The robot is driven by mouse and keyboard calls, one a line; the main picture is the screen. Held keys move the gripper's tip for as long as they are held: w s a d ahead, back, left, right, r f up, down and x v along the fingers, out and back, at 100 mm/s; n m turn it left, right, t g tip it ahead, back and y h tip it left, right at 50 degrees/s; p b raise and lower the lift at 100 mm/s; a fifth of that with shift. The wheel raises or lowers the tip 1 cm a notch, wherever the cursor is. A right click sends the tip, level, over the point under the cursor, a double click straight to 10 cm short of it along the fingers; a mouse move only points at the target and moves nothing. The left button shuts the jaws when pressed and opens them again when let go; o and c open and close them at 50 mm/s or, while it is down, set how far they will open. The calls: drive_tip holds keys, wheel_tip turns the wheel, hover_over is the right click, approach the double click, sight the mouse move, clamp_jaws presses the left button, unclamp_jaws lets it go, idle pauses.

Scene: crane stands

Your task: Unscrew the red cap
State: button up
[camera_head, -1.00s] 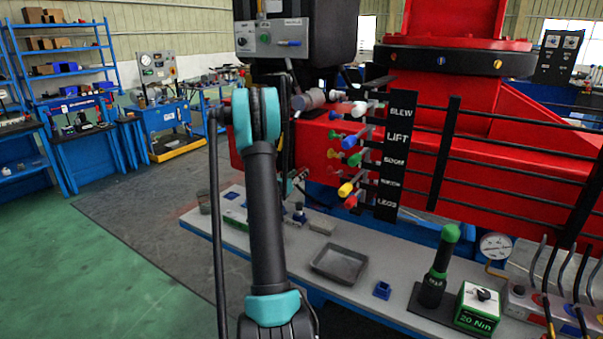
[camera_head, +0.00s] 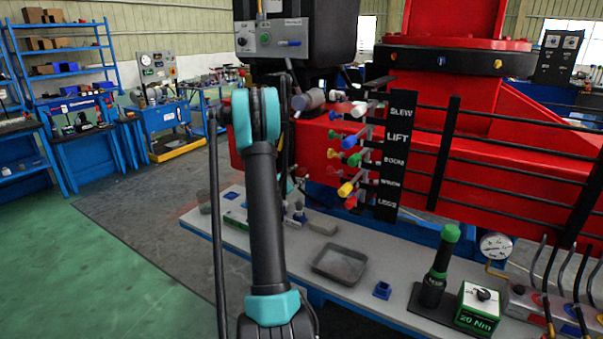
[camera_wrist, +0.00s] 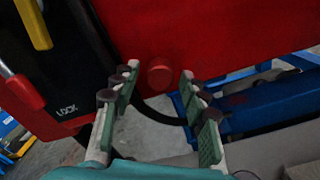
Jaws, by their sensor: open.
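A round red cap (camera_wrist: 160,75) shows in the wrist view against a red panel of the same colour. A black curved hose or strap hangs below it. My gripper (camera_wrist: 158,88) is open, its two green-padded fingers reaching up on either side of the cap in the picture. The gap between the fingers is empty. I cannot tell how far the cap is from the fingertips. In the head view, the cap is not discernible and my arm hides part of the red machine.
A yellow lever (camera_wrist: 36,22) and a red lever (camera_wrist: 20,88) stand at the left in the wrist view. The head view shows a bench with a grey tray (camera_head: 341,264), a green-topped black cylinder (camera_head: 440,268) and a green box (camera_head: 478,307). Open floor lies at left.

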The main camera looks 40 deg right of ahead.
drive_tip(key=m, duration=0.5)
drive_tip(key=shift+m, duration=0.3)
drive_tip(key=m, duration=0.5)
drive_tip(key=shift+m, duration=0.4)
drive_tip(key=shift+c, duration=0.6)
clamp_jaws()
drive_tip(key=n, duration=0.4)
drive_tip(key=shift+n, duration=0.7)
